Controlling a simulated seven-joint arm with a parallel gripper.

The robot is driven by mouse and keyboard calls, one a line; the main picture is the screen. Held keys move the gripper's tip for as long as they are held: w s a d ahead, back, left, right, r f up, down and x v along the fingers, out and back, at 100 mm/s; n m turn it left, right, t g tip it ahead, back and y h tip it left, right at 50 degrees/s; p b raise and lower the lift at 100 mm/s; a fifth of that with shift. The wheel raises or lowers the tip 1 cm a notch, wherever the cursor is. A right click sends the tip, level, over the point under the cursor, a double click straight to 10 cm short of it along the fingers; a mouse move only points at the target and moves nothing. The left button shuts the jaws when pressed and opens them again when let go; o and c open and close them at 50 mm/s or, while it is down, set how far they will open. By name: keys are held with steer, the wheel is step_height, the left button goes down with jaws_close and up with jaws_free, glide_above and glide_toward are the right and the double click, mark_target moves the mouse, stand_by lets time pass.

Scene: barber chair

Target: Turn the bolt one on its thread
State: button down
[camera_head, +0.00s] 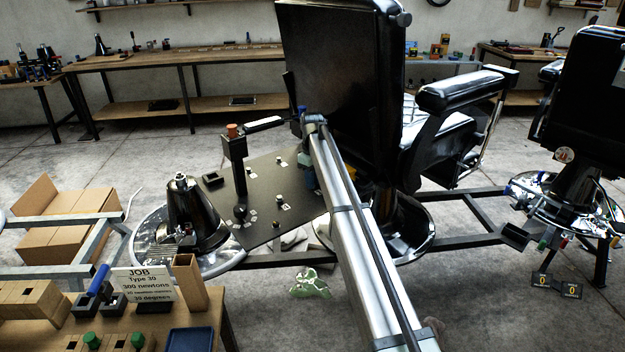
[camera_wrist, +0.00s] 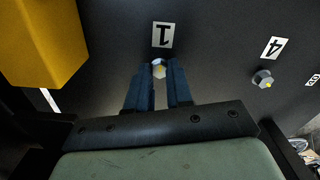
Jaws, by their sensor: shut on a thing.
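Bolt one (camera_wrist: 158,69) is a pale metal hex head on a dark plate, just below the white label marked 1 (camera_wrist: 163,36) in the wrist view. My gripper (camera_wrist: 159,77) has its two blue fingers closed on the bolt head, one on each side. The plate (camera_head: 262,212) also shows in the head view, tilted in front of the barber chair. There my arm covers its right part, and I cannot make out bolt one.
A yellow block-like part (camera_wrist: 45,40) is close at the upper left of the wrist view. A dark post with an orange top (camera_head: 233,131) rises by the plate. The chair back (camera_head: 340,85) stands close behind my arm. A bench holds a job card (camera_head: 145,283).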

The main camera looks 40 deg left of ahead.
steer(key=m, duration=1.2)
steer(key=shift+m, duration=0.4)
steer(key=m, duration=1.1)
steer(key=shift+m, duration=0.4)
steer(key=c, duration=1)
jaws_free()
step_height(320, 180, up, 14)
steer(key=shift+f, duration=0.1)
